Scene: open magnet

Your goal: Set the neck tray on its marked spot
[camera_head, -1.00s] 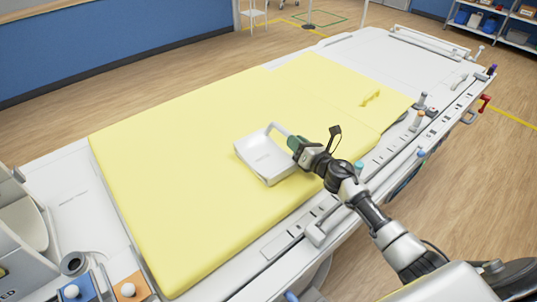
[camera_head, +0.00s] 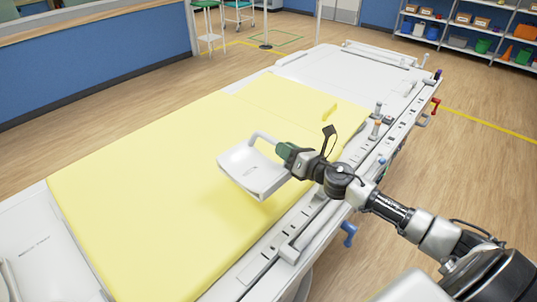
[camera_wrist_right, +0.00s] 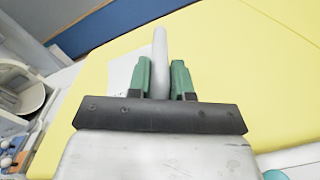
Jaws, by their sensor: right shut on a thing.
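The neck tray (camera_head: 255,172) is a shallow white tray with a loop handle, over the yellow pad in the head view. My right gripper (camera_head: 285,152) has green fingers shut on its handle. In the right wrist view the handle bar (camera_wrist_right: 160,62) sits between the green fingers. The tray looks raised above the pad, with a shadow beneath it. A small printed label (camera_head: 35,247) lies on the white table surface at the lower left; its text is too small to read surely. My left gripper is not in view.
The yellow pad (camera_head: 130,190) covers most of the white table and is largely clear. Knobs and rails (camera_head: 376,125) line the table's right edge. Shelves (camera_head: 470,30) stand far off.

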